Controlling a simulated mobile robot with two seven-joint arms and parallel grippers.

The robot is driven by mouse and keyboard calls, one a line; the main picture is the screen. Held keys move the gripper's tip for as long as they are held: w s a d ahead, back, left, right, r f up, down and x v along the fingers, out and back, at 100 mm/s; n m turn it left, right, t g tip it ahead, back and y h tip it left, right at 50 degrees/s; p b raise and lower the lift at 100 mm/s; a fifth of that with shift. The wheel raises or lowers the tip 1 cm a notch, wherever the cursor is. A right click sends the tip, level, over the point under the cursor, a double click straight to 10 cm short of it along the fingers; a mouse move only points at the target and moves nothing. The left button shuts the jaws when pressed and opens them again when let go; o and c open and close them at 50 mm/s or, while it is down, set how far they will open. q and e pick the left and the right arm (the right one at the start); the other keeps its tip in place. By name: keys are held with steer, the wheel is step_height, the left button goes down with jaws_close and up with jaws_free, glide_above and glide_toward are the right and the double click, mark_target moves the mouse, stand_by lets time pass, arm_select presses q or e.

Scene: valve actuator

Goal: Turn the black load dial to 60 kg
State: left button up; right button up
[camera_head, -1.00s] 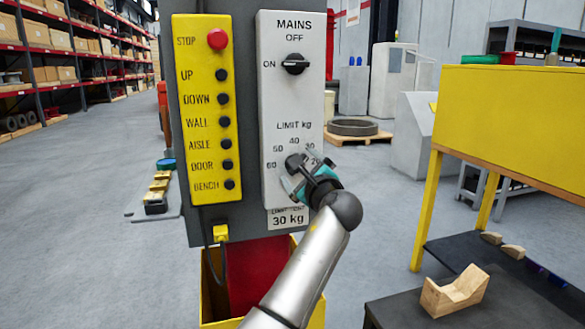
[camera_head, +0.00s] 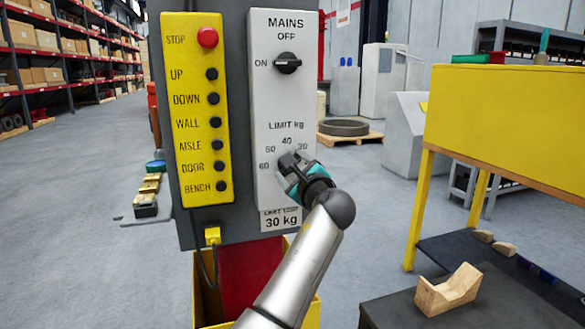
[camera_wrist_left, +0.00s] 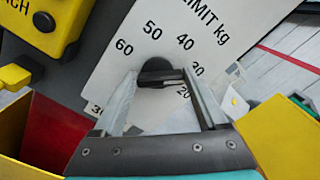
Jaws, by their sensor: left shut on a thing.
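The black load dial (camera_head: 286,159) sits low on the white control panel, below LIMIT kg, ringed by marks from 60 at left over 40 at top to 30 at right. My left gripper (camera_head: 291,172) reaches it from below right and is shut on it. In the left wrist view, the dial (camera_wrist_left: 158,72) shows between the two fingertips (camera_wrist_left: 160,80), beside the 40, 50 and 60 marks. The fingers partly hide the dial and the lower-right marks, and I cannot tell its exact pointing. The label (camera_head: 281,219) beneath reads 30 kg. My right gripper is out of view.
Above the dial is the MAINS switch (camera_head: 287,63). To the left is a yellow button box (camera_head: 197,110) with a red STOP button (camera_head: 207,38).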

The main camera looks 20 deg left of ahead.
arm_select(q)
steer(key=c, duration=0.4)
